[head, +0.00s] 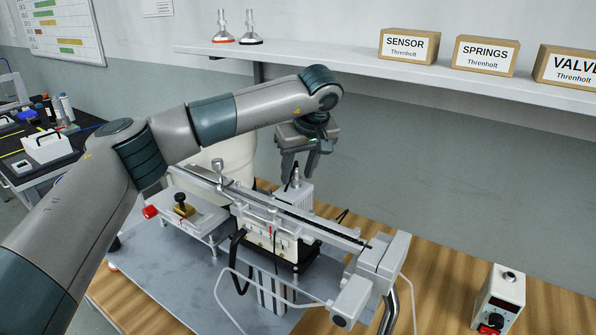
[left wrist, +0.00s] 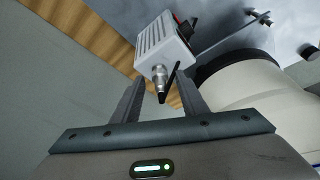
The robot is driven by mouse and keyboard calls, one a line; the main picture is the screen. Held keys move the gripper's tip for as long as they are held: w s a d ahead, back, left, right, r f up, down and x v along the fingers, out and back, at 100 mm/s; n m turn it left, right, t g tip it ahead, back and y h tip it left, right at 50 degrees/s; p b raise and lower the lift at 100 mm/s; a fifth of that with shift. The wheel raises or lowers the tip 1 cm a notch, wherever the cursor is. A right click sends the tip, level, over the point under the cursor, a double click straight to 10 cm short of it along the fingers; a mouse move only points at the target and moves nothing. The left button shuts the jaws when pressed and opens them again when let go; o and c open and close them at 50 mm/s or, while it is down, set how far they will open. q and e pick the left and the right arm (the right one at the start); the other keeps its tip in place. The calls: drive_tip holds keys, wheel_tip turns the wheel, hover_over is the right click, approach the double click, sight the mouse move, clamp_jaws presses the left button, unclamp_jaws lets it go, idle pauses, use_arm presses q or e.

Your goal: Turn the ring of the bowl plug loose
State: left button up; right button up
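The bowl plug (left wrist: 158,80) is a silver connector with a dark end, standing out of a white ribbed box (left wrist: 165,47). In the head view the plug (head: 296,178) points up from the box's top (head: 294,196). My left gripper (head: 299,176) is above the box, fingers pointing down. In the left wrist view its two fingers (left wrist: 157,90) stand apart, with the plug showing between them and a clear gap on each side. I cannot tell how far the tips reach down along it. The ring is too small to make out separately. My right gripper is out of view.
A cream bowl feeder (head: 232,158) stands behind my left arm. A shelf (head: 370,68) with cartons is above.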

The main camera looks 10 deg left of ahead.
use_arm(q)
drive_tip(key=shift+r, duration=0.15)
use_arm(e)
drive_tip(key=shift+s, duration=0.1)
use_arm(q)
drive_tip(key=shift+s+d+r, duration=0.2)
drive_tip(key=shift+s+r, duration=0.05)
drive_tip(key=shift+r, duration=0.4)
drive_tip(key=v, duration=0.6)
drive_tip(key=shift+b, duration=0.3)
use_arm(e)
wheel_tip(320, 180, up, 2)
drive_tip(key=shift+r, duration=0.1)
use_arm(q)
drive_tip(key=shift+f, duration=0.15)
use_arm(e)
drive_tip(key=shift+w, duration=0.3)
